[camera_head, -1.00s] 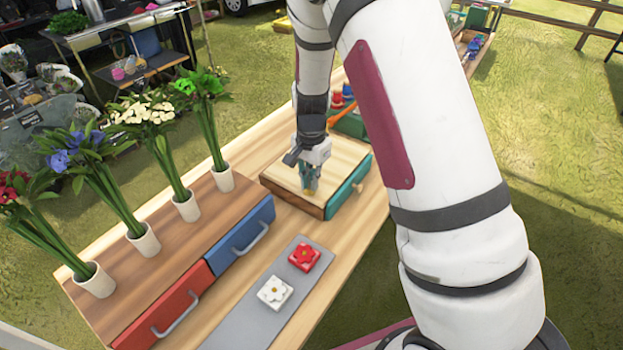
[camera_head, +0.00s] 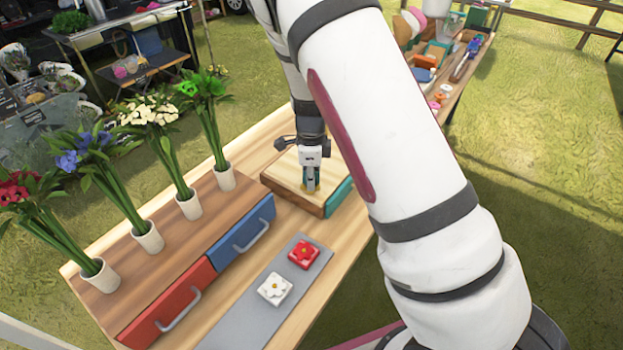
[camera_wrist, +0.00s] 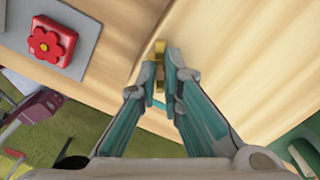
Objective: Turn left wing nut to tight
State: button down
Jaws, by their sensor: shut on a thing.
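The wing nut (camera_wrist: 159,48) is a small brass-yellow piece on top of a light wooden box (camera_head: 285,176) with a teal side. My gripper (camera_head: 311,187) points down onto the box top. In the wrist view my gripper (camera_wrist: 160,88) has its two fingers close together around the wing nut, with yellow showing between and just beyond the tips. Most of the wing nut is hidden by the fingers. I cannot read its turn angle. A second wing nut is not clearly seen; my arm covers part of the box's right side.
A red drawer (camera_head: 165,305) and a blue drawer (camera_head: 243,235) are in front, with potted flowers (camera_head: 145,236) above. A grey mat (camera_head: 240,322) holds a red flower tile (camera_head: 303,254) and a white flower tile (camera_head: 275,288). A second table with goods stands behind.

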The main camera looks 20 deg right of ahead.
jog(key=m, duration=0.6)
jog(key=shift+w+a+r, duration=0.15)
jog(key=shift+a, duration=0.1)
jog(key=shift+m, duration=0.3)
jog(key=c, duration=1.5)
grip_release()
jog(key=shift+o, duration=0.2)
jog(key=shift+d, duration=0.1)
notch_tip(320, 180, up, 12)
